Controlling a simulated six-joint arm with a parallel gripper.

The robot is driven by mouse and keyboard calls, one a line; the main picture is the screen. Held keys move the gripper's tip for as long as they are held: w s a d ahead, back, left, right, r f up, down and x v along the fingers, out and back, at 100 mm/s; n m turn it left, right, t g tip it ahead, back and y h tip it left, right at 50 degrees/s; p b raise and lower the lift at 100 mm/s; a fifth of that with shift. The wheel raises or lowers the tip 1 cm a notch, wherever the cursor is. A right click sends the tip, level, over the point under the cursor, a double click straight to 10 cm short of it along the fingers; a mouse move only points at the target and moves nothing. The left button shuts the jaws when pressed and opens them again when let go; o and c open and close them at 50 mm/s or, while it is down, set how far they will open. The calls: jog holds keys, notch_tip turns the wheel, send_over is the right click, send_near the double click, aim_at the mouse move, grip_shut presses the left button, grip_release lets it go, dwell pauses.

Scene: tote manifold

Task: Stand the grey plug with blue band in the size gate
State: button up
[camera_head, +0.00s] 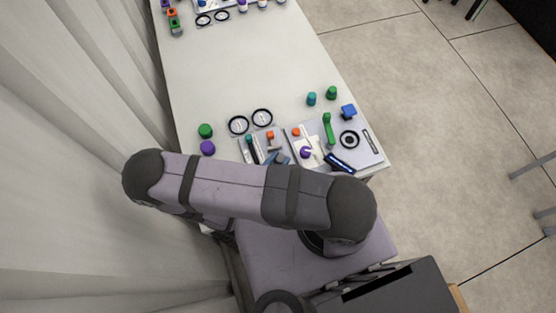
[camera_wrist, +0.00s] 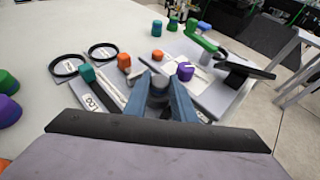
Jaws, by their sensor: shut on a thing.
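My gripper (camera_wrist: 161,92) shows two blue-grey fingers in the lower middle of the wrist view. It is shut on a grey round-topped plug (camera_wrist: 159,82), which sits between the fingertips. No blue band can be made out on the plug. In the head view my gripper (camera_head: 277,161) is partly hidden by my arm, near the front of the fixture plates. Whether the plug touches the plate below cannot be told. No part is clearly identifiable as the size gate; a light plate (camera_wrist: 214,98) with fittings lies to the right of the fingers.
Teal (camera_wrist: 88,72), orange (camera_wrist: 124,62) and purple (camera_wrist: 185,71) knobs stand close around the fingers. A green lever (camera_head: 327,128) and dark screen-like block (camera_head: 340,162) are to the right. Two black rings (camera_head: 238,124) (camera_head: 262,118) lie behind. The table's far middle is clear.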

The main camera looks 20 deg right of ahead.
jog(key=o, duration=1.1)
jog(key=shift+o, duration=0.2)
jog(key=shift+s+a+r+b, duration=0.1)
jog(key=shift+s+a+b, duration=0.2)
jog(key=shift+a, duration=0.15)
jog(key=b+v, duration=0.2)
jog(key=v, duration=0.3)
jog(key=shift+s+a+r, duration=0.3)
jog(key=shift+s+r, duration=0.1)
